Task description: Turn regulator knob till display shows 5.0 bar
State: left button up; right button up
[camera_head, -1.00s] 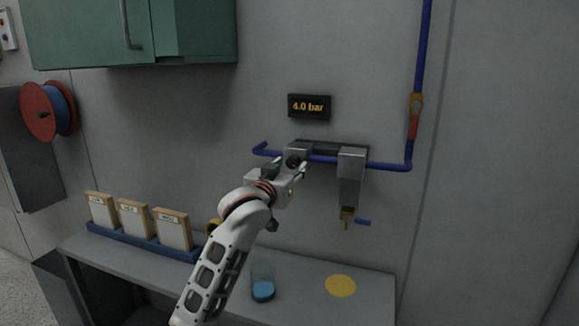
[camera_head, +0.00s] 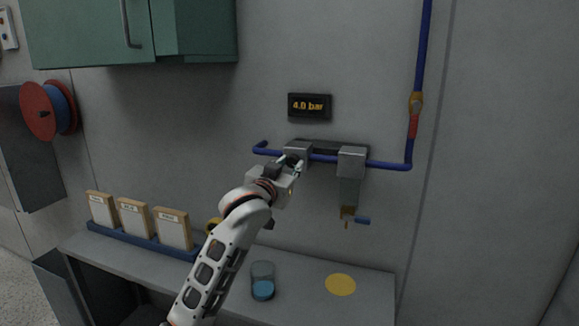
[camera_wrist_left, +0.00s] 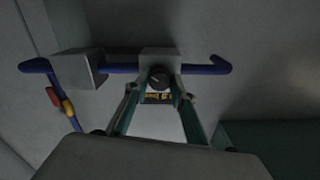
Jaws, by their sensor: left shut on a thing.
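The display (camera_head: 309,106) on the wall reads 4.0 bar. Below it, the grey regulator block (camera_head: 298,149) sits on the blue pipe. My left gripper (camera_head: 291,163) is up against the block's front, and its fingers hide the knob in the head view. In the left wrist view the dark round knob (camera_wrist_left: 158,77) shows on the block (camera_wrist_left: 160,58), with my left gripper's fingers (camera_wrist_left: 156,84) on either side of it, shut on it. The display (camera_wrist_left: 158,98) also shows between the fingers there. My right gripper is not in view.
A second grey block (camera_head: 350,162) with a blue-handled tap (camera_head: 361,220) hangs to the right. Blue pipe (camera_head: 424,60) runs up the wall. The bench below holds a blue rack (camera_head: 140,243) of boxes, a blue-bottomed cup (camera_head: 262,289) and a yellow disc (camera_head: 340,285).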

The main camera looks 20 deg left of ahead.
pick_arm(q)
jog(key=shift+m, duration=2.2)
jog(key=o, duration=1.1)
jog(key=shift+s, duration=0.15)
jog(key=s, duration=1.1)
jog(key=shift+s+a, duration=0.25)
jog(key=shift+s, duration=0.15)
